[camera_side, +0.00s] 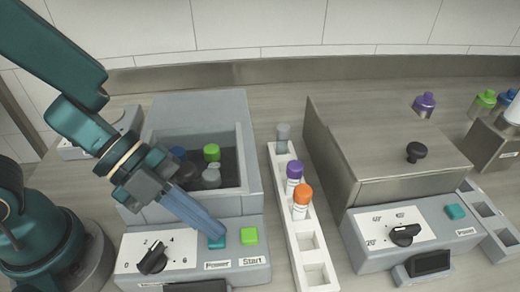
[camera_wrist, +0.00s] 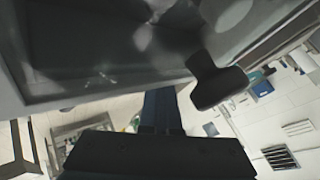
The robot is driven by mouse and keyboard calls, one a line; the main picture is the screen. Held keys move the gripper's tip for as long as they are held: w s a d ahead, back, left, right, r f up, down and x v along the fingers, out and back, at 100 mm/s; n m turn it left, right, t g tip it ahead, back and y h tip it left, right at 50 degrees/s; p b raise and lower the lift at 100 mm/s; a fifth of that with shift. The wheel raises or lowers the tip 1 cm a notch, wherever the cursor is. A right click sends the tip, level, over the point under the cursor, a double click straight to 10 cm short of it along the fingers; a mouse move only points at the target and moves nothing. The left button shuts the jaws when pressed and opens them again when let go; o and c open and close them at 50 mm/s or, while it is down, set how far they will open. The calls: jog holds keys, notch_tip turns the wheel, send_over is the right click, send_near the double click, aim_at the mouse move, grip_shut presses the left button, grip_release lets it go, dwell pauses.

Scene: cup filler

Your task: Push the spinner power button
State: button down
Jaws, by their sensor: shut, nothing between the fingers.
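The spinner (camera_side: 255,200) is the grey box at left in the side view, with an open well holding several capped tubes. Its front panel has a teal power button (camera_side: 216,243) above the "Power" label and a green start button (camera_side: 249,236) to its right. My gripper (camera_side: 216,234) is shut and empty, pointing down and right. Its fingertips are at the teal button and cover part of it. I cannot tell whether they touch or press it. In the wrist view the blue fingers (camera_wrist: 160,110) show closed together; the button is not visible there.
A dial (camera_side: 152,257) sits left of the power button. A white rack (camera_side: 292,235) with capped tubes stands right of the spinner. Beyond it is a steel-lidded machine (camera_side: 385,150) with its own teal power button (camera_side: 455,212). A dark knob (camera_wrist: 215,80) shows in the wrist view.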

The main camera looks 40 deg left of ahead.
jog(key=shift+r, duration=0.6)
jog(key=shift+r, duration=3)
